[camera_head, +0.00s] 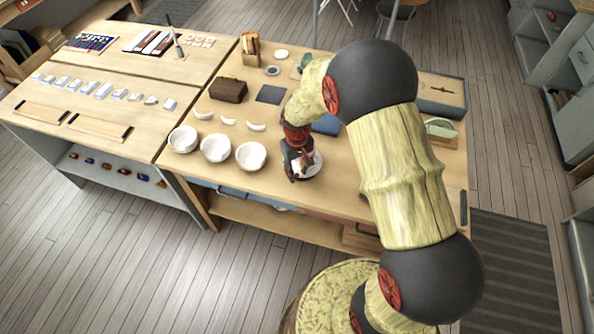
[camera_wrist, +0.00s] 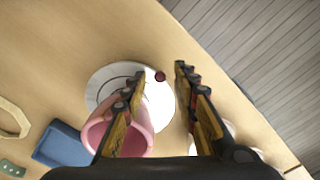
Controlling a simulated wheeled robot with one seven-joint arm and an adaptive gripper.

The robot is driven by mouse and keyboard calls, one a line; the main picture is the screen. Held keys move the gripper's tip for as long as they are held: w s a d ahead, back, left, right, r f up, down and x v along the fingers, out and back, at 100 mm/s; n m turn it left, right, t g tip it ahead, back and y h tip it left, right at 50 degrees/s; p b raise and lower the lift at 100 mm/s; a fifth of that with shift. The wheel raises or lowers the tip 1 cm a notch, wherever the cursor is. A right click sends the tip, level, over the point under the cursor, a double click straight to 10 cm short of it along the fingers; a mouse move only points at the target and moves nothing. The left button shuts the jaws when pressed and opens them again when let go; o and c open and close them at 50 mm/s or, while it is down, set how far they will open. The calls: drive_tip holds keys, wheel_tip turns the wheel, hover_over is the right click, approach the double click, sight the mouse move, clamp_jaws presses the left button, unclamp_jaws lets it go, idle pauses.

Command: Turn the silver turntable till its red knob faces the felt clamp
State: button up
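The silver turntable (camera_wrist: 101,82) is a round disc on the workbench, with its red knob (camera_wrist: 160,76) at the rim. In the head view the turntable (camera_head: 314,169) is partly hidden by my gripper (camera_head: 298,172). A pink cup (camera_wrist: 146,118) stands on or over the disc, partly behind a finger. In the wrist view my gripper (camera_wrist: 160,71) is open, its fingertips on either side of the knob. I cannot tell whether either finger touches it.
White bowls (camera_head: 251,156) stand left of the turntable near the bench's front edge. A brown box (camera_head: 228,90) and a dark square (camera_head: 270,94) lie farther back. A green rounded item (camera_head: 441,127) is at the right.

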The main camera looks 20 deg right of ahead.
drive_tip(key=shift+c, duration=0.8)
clamp_jaws()
